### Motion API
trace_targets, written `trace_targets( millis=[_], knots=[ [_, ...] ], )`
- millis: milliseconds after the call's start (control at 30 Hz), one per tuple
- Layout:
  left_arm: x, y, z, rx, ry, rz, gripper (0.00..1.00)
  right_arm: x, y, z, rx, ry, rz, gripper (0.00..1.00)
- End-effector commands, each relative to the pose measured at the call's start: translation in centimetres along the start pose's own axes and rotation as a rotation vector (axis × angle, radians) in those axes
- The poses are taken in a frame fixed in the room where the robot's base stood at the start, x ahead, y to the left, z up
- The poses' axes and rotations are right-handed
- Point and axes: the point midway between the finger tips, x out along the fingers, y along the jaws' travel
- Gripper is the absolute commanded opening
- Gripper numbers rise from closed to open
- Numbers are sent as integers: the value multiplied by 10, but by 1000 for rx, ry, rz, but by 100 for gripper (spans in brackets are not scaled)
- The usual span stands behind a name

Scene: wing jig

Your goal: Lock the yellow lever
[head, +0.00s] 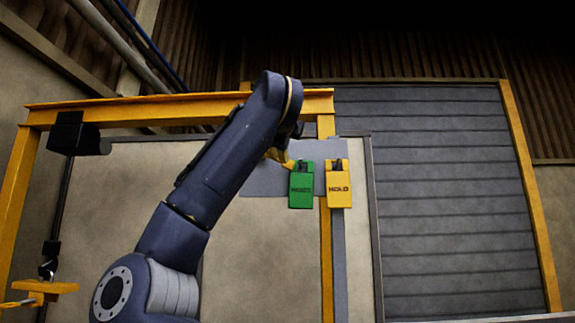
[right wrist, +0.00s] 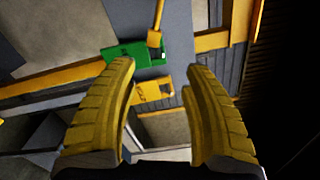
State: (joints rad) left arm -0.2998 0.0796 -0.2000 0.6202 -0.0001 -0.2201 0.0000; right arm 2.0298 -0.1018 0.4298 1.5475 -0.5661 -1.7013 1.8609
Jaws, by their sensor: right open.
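In the right wrist view a yellow lever (right wrist: 155,38) reaches from the grey panel towards the green box (right wrist: 140,53); I cannot tell if they touch. The yellow box (right wrist: 152,94) is beside the green one. My right gripper (right wrist: 158,72) is open and empty, with both boxes showing beyond and between its fingers. In the head view the green box (head: 301,187) hangs left of the yellow box (head: 339,189), marked HOLD. A yellow piece at the green box's upper left may be the lever or a finger. My wrist hides much there. My left gripper is not seen.
The boxes are at a grey panel (head: 262,180) on a yellow frame (head: 180,107). A black block (head: 71,134) hangs at the frame's left. A grey shutter door (head: 440,190) fills the right side. The space right of the boxes looks clear.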

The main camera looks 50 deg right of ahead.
Motion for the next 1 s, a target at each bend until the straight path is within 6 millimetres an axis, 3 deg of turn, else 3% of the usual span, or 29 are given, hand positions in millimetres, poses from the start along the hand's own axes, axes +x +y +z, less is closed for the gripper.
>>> trace_targets(
  millis=[367,1000],
  knots=[
    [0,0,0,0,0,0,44,13,8,-2,107,14,32,49],
    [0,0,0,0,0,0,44,124,12,-4,104,15,32,49]
  ],
)
